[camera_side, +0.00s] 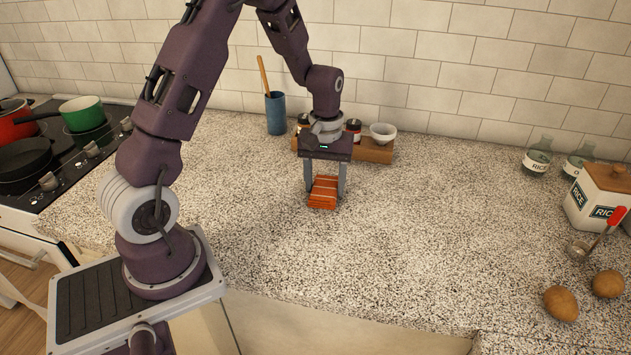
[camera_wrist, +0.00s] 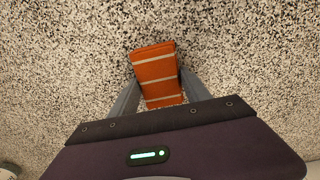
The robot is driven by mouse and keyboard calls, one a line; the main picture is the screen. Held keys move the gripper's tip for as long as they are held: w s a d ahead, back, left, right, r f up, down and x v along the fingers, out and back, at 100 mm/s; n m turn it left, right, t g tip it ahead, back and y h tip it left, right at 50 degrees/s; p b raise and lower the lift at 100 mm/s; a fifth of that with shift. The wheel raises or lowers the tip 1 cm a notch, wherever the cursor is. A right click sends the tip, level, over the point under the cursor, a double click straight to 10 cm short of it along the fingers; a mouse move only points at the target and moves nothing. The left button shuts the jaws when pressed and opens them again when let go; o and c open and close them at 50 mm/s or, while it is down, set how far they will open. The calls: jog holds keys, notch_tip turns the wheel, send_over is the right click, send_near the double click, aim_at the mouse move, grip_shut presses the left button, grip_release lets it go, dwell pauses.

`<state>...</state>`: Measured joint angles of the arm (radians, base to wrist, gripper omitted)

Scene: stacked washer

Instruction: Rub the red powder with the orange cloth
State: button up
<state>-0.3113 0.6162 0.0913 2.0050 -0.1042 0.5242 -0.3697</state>
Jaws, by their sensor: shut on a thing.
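The orange cloth (camera_side: 323,192) is a folded block with pale stripes. My gripper (camera_side: 325,190) points down and is shut on it, one finger on each side. The cloth is at or just above the speckled countertop; I cannot tell whether it touches. In the wrist view the cloth (camera_wrist: 156,75) sticks out beyond the fingertips of my gripper (camera_wrist: 155,92). I see no red powder in either view; it may be hidden under the cloth or lost in the speckled pattern.
Behind my gripper a wooden rack (camera_side: 372,150) holds jars and a white bowl (camera_side: 383,132). A blue cup (camera_side: 276,112) with a wooden spoon stands at the back. A stove with pans is at left. Rice jar (camera_side: 598,198) and potatoes (camera_side: 561,303) are at right. The middle counter is clear.

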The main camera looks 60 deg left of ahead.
jog(key=shift+w+d, duration=1.1)
jog(key=shift+d, duration=0.1)
jog(key=shift+w+d+r, duration=0.1)
jog(key=shift+w, duration=0.05)
notch_tip(320, 180, up, 8)
